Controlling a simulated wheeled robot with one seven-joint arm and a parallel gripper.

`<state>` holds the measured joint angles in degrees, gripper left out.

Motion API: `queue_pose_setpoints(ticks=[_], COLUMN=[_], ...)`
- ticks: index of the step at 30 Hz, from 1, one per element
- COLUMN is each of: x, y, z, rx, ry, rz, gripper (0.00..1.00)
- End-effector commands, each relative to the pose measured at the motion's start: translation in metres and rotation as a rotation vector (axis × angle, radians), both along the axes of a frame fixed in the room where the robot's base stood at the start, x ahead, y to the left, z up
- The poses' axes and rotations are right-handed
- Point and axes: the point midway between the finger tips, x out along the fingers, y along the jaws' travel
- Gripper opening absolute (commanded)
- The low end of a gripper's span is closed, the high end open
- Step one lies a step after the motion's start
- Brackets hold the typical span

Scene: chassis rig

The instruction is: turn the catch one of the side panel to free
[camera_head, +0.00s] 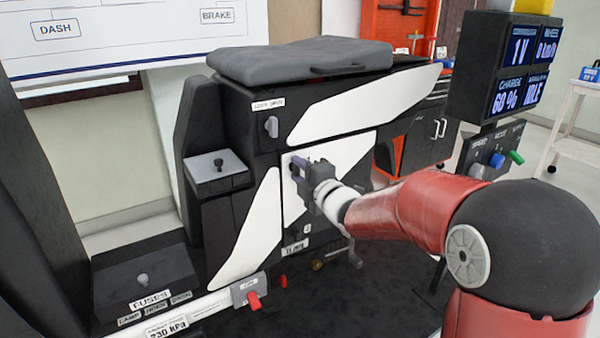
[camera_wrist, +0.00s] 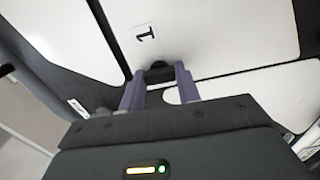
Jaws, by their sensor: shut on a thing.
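The side panel (camera_head: 345,152) is a white plate on the black chassis body, and it fills the upper part of the wrist view (camera_wrist: 215,35). Catch one is a small black knob (camera_wrist: 160,70) at the panel's edge, beside a printed "1". My gripper (camera_head: 297,168) reaches the panel's upper left corner in the head view. Its two purple fingers (camera_wrist: 160,77) stand on either side of the catch and are shut on it. The fingers and wrist hide most of the catch in the head view, and its turn angle is hard to tell.
Above the panel are a grey knob (camera_head: 271,127) and a dark seat (camera_head: 300,60). A small knob (camera_head: 306,229) sits near the panel's lower left. A fuse box (camera_head: 145,278) lies at lower left.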

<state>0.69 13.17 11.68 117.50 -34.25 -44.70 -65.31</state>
Motion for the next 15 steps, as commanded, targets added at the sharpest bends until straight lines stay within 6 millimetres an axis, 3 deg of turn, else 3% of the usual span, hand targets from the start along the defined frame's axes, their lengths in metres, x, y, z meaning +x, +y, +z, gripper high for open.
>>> queue_pose_setpoints(ticks=[15], x=[-0.0001], y=[-0.0004], z=[-0.0022], rx=[0.308], ry=[0.209], rz=[-0.001], gripper=[0.10])
